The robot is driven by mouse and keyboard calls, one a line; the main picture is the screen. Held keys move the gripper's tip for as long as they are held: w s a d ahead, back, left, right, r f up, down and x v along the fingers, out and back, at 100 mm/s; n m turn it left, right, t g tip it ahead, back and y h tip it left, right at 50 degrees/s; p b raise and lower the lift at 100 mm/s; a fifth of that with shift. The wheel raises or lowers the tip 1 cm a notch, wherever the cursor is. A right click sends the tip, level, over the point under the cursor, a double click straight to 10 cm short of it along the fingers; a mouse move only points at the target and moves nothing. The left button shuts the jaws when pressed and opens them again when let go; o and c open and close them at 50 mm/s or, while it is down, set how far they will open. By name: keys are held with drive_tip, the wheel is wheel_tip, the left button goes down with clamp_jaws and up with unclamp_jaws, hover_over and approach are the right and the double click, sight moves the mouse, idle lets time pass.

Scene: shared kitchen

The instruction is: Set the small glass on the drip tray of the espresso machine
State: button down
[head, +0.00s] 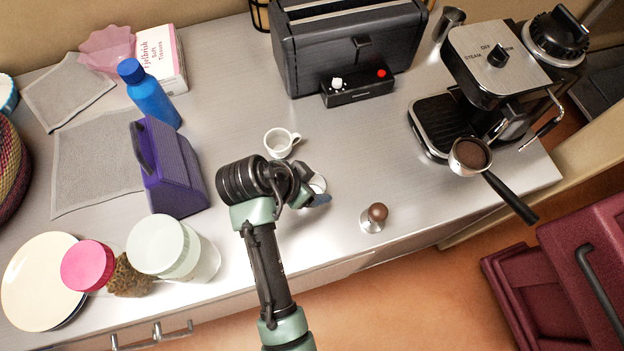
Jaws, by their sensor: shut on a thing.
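My gripper (311,193) is over the middle of the counter, seen from behind and above. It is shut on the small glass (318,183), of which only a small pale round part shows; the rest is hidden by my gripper. I cannot tell whether the glass touches the counter. The espresso machine (490,62) stands at the back right. Its black ribbed drip tray (432,125) sticks out at its left front, bare where it shows. My gripper is to the left of the tray and nearer the front edge.
A white cup (279,143) stands just behind my gripper. The portafilter (470,156) juts out from the machine. A black toaster (345,45) stands behind. The counter left of the tray is clear.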

drive_tip(key=shift+f, duration=0.2)
unclamp_jaws()
drive_tip(key=shift+f+b, duration=0.15)
drive_tip(key=shift+b, duration=0.4)
drive_tip(key=p+v, duration=0.1)
drive_tip(key=v, duration=1.2)
drive_tip(key=shift+p, duration=0.35)
drive_tip(key=shift+w, duration=0.15)
